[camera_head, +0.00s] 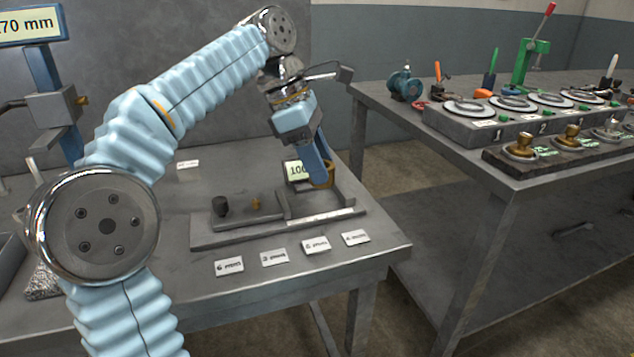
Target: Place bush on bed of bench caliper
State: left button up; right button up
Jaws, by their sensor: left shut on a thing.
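The bench caliper (217,238) lies on the grey table to the left, a flat grey bed with a rail and upright parts. My left gripper (322,182) points down over the right end of the caliper. It is shut on the bush (329,177), a brass-coloured ring partly hidden by the fingers. I cannot tell whether the bush touches the bed. My right gripper is not in view.
A display (295,170) reading about 100 is partly covered by my left gripper. Several white label cards (274,257) lie along the table's front. A second table (520,180) at right bears a numbered station (470,124), brass weights and a green press (531,55).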

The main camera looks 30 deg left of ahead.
pick_arm(q)
jog(key=shift+w+a+f, duration=0.15)
jog(key=shift+w+f, duration=0.05)
jog(key=shift+f, duration=0.1)
jog(key=f, duration=0.1)
jog(key=f+b, duration=0.1)
jog(key=f, duration=0.1)
jog(key=w+f, duration=0.1)
jog(key=shift+a+f, duration=0.25)
jog(key=shift+a, duration=0.15)
jog(key=o, duration=1.2)
jog(key=shift+f, duration=0.1)
jog(key=p+v, duration=0.4)
jog(key=v, duration=0.8)
jog(key=shift+r, duration=0.2)
